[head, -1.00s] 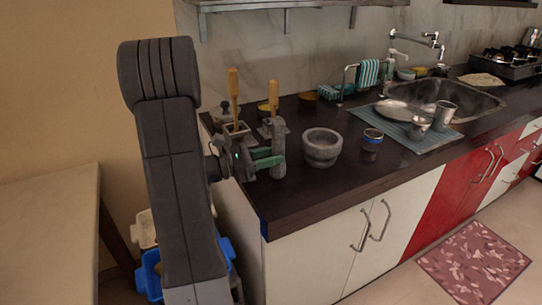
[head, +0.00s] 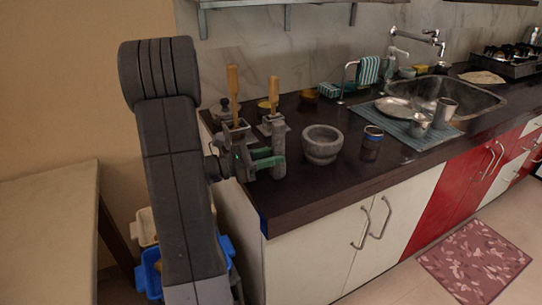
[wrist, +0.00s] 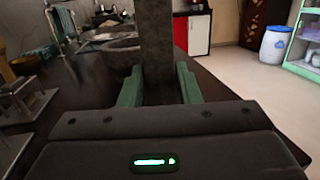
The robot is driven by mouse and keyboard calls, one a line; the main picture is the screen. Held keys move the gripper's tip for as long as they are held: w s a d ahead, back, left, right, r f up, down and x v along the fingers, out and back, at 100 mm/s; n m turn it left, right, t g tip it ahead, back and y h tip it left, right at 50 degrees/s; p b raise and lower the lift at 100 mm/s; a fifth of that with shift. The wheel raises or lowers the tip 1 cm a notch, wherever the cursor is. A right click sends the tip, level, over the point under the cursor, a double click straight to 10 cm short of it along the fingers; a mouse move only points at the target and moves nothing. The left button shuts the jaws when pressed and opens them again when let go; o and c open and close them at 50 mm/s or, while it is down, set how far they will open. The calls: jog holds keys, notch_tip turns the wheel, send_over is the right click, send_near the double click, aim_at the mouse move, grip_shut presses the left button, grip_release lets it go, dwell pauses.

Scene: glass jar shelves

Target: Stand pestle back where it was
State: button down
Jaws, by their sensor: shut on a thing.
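The pestle (head: 279,150) is a grey stone cylinder standing upright at the left part of the dark counter. My gripper (head: 268,158) has green fingers and is shut around the pestle at about mid height. In the wrist view the pestle (wrist: 155,45) rises upright between the two green fingers (wrist: 158,88). The head view does not clearly show whether its lower end touches the counter. The grey stone mortar (head: 322,146) stands just right of the pestle, apart from it. In the wrist view the mortar (wrist: 118,56) is partly hidden behind the pestle.
Metal pieces with wooden handles (head: 233,82) stand close behind my gripper. A dark jar (head: 371,146) with a blue-rimmed lid is right of the mortar. A blue mat (head: 445,138) holds a plate and steel cups by the sink. The counter front (head: 310,190) is bare.

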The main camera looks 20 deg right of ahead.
jog(key=c, duration=1)
grip_release()
jog(key=shift+o, duration=0.2)
jog(key=shift+a, duration=0.1)
jog(key=shift+w+a+f, duration=0.1)
jog(key=shift+w+a, duration=0.1)
jog(key=shift+a, duration=1.1)
jog(key=shift+w+a+f, duration=0.1)
jog(key=shift+w+a, duration=0.05)
jog(key=shift+a, duration=1.1)
jog(key=shift+w+a+f, duration=0.1)
jog(key=shift+w+a, duration=0.1)
jog(key=shift+a, duration=1.1)
jog(key=shift+a, duration=0.1)
jog(key=w+a+f, duration=0.1)
jog(key=a, duration=1.2)
jog(key=shift+w+a+p, duration=0.25)
jog(key=shift+w+p, duration=0.05)
jog(key=shift+w, duration=0.1)
jog(key=shift+f, duration=0.1)
jog(key=d, duration=0.4)
jog(key=s+d, duration=0.1)
jog(key=d, duration=0.4)
jog(key=s+d+r, duration=0.1)
jog(key=d, duration=0.4)
jog(key=shift+r, duration=0.1)
